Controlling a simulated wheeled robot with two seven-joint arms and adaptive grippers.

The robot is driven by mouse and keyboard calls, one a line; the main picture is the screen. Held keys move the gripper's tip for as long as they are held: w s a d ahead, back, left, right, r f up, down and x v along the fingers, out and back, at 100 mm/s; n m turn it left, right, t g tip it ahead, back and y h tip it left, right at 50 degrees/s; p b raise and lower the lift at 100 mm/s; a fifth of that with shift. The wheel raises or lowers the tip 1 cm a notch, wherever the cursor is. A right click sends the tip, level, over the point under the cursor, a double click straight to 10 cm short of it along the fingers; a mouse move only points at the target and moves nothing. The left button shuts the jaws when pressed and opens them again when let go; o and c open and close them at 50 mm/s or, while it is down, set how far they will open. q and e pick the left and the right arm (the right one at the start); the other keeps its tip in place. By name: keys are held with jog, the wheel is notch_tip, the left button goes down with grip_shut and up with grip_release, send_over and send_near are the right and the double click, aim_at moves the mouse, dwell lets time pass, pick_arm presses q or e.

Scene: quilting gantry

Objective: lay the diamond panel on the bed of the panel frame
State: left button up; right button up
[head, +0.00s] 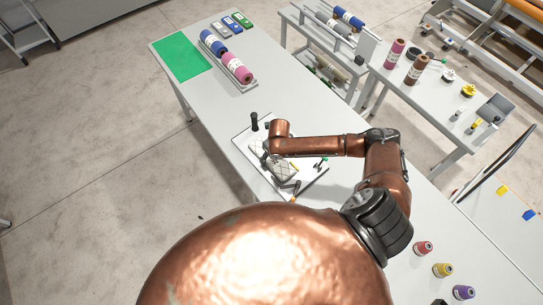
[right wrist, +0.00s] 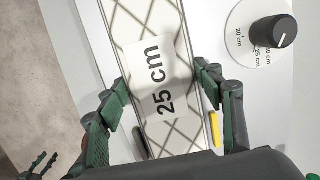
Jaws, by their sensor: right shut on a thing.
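The diamond panel (right wrist: 170,82) is pale with dark crossed lines and a "25 cm" label. My right gripper (right wrist: 166,84) is shut on it across its width, one finger at each long edge. The panel (head: 284,170) shows in the head view over the white panel frame (head: 308,178), partly covered by my right gripper (head: 275,158). The bed under the panel is hidden, so I cannot tell whether the panel touches it. In the right wrist view, dark green fingers, apparently my left gripper (right wrist: 40,165), are open and empty at the lower left, over the floor.
A dial (right wrist: 272,32) marked 20, 25 and 30 cm is right of the panel, with a yellow strip (right wrist: 214,128) near it. A green mat (head: 181,56) and a rack with blue and pink rolls (head: 237,68) lie farther along the table. Several small spools (head: 442,270) stand nearer.

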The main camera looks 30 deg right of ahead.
jog(key=o, duration=1.1)
jog(key=r, duration=0.4)
jog(key=s+r, duration=0.1)
jog(key=r, duration=0.3)
jog(key=s+r, duration=0.1)
jog(key=r, duration=0.3)
jog(key=shift+d, duration=0.1)
jog(key=shift+f, duration=0.15)
jog(key=f, duration=0.4)
jog(key=w+f, duration=0.1)
jog(key=f, duration=0.3)
jog(key=w+f, duration=0.1)
jog(key=f, duration=0.3)
jog(key=shift+r, duration=0.3)
jog(key=shift+r, duration=0.1)
